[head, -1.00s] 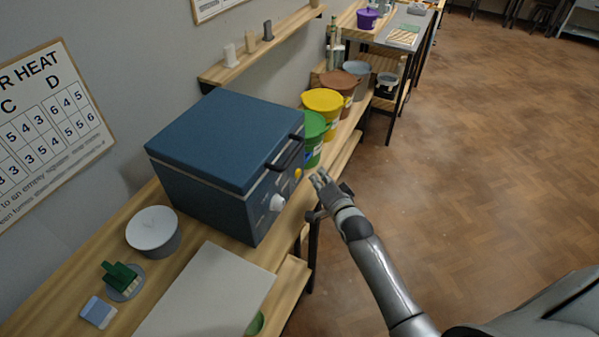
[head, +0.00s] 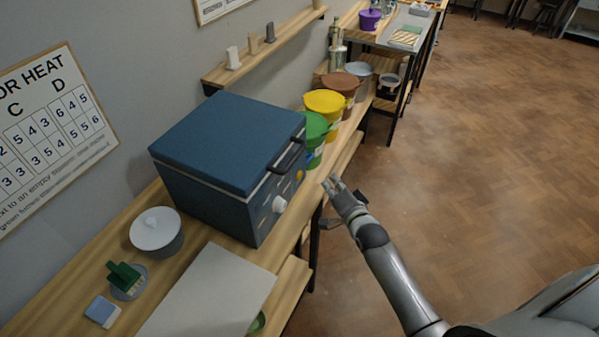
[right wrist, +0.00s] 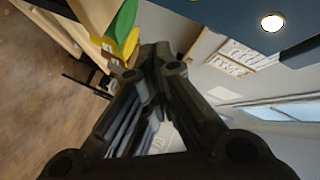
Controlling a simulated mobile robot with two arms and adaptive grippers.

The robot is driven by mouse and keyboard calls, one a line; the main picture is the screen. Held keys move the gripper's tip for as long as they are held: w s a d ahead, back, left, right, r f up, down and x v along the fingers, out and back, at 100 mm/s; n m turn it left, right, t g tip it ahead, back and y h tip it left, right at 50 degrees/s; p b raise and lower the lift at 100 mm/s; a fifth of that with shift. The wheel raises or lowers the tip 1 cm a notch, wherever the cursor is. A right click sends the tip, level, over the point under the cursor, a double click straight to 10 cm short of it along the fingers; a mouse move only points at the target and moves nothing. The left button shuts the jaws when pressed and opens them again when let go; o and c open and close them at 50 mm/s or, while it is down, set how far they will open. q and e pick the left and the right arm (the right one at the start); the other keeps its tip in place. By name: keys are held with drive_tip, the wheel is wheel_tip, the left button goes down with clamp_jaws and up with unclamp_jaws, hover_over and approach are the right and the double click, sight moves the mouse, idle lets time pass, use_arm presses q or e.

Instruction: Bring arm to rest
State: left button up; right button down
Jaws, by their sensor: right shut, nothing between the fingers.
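My right gripper (head: 333,187) is in the head view, just off the front edge of the wooden bench, in front of the blue kiln (head: 225,145) and to its right. It holds nothing. In the right wrist view its dark fingers (right wrist: 155,55) come together at the tips, shut and empty. The kiln's lid is down, with a dark handle (head: 288,155) and a white knob (head: 279,204) on its front. My left gripper is in neither view.
The bench holds a lidded grey pot (head: 157,231), a green brush (head: 123,277), a blue-and-white block (head: 102,311) and a pale board (head: 210,295). Green (head: 313,135), yellow (head: 326,103) and brown (head: 340,86) buckets stand behind the kiln. The wooden floor (head: 480,170) at right is clear.

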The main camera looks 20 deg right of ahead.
drive_tip(key=s+a+f+n+g+b, duration=0.1)
drive_tip(key=s+f+n+g, duration=0.1)
drive_tip(key=s+f, duration=0.6)
drive_tip(key=s+a+f+n+g+b, duration=0.1)
drive_tip(key=s+a+f+n+g, duration=0.2)
drive_tip(key=f, duration=1)
drive_tip(key=s+f+n+g+b, duration=0.2)
drive_tip(key=s+f, duration=0.5)
drive_tip(key=f, duration=0.3)
drive_tip(key=s+a+f+n+g+b, duration=0.1)
drive_tip(key=s+f+n+g, duration=0.1)
drive_tip(key=s+f, duration=0.4)
drive_tip(key=s+a+f+n+g+b, duration=0.1)
drive_tip(key=s+f+n+g, duration=0.2)
drive_tip(key=s, duration=1.2)
drive_tip(key=s+a+f+n+g, duration=0.1)
drive_tip(key=s+f+n+g, duration=0.1)
drive_tip(key=s+f, duration=0.7)
drive_tip(key=shift+s+a+n+y+b, duration=0.15)
drive_tip(key=shift+s+n+y+b, duration=0.25)
drive_tip(key=shift+s, duration=0.75)
